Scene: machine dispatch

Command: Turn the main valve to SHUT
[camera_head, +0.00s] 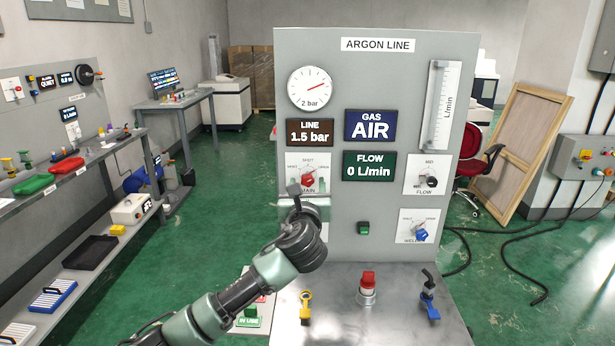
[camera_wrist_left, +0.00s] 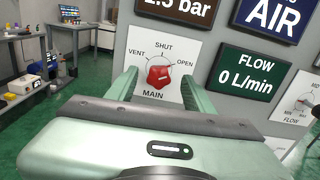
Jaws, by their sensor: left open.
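The main valve is a red knob (camera_head: 308,179) on a white plate marked VENT, SHUT, OPEN and MAIN, on the grey ARGON LINE panel (camera_head: 420,70). The red knob also shows in the left wrist view (camera_wrist_left: 160,77), under the SHUT mark. I cannot tell surely which mark it points to. My left gripper (camera_head: 296,190) is in front of the plate and partly covers it in the head view. In the left wrist view, its two fingers (camera_wrist_left: 160,88) are open, one on each side of the knob, with nothing held between them. My right gripper is not in view.
Displays read LINE 1.5 bar (camera_head: 310,132), GAS AIR (camera_head: 370,125) and FLOW 0 L/min (camera_head: 369,166). A black FLOW knob (camera_head: 430,181) and a blue knob (camera_head: 420,235) are on the right. A yellow key-like part (camera_head: 305,306), red-capped part (camera_head: 368,287) and blue part (camera_head: 430,308) stand on the ledge.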

